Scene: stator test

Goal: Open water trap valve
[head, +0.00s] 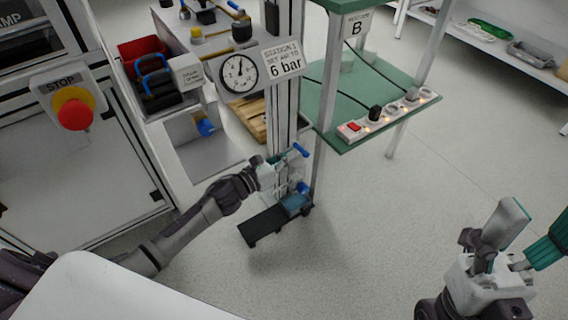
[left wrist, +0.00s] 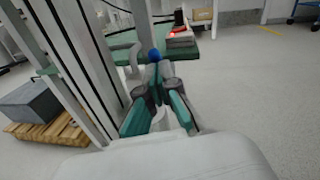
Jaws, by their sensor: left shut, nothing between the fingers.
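The water trap unit (head: 295,185) is a clear and pale assembly low on the upright post, in the head view. A blue lever (head: 300,150) is at its top and a smaller blue part (head: 303,187) lower down; I cannot tell which is the trap valve. My left gripper (head: 277,165) is shut and empty at the unit's upper left, close to the blue lever; contact is unclear. In the left wrist view a blue knob-like part (left wrist: 154,55) shows just beyond the teal fingers (left wrist: 157,78). My right gripper (head: 538,222) is open and empty, far right.
A black tray (head: 262,226) sits below the unit. A pressure gauge (head: 239,73) and sign (head: 283,60) are above. A green shelf (head: 385,95) carries a power strip (head: 388,117) to the right. A red stop button (head: 75,114) is at left. Floor at right is clear.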

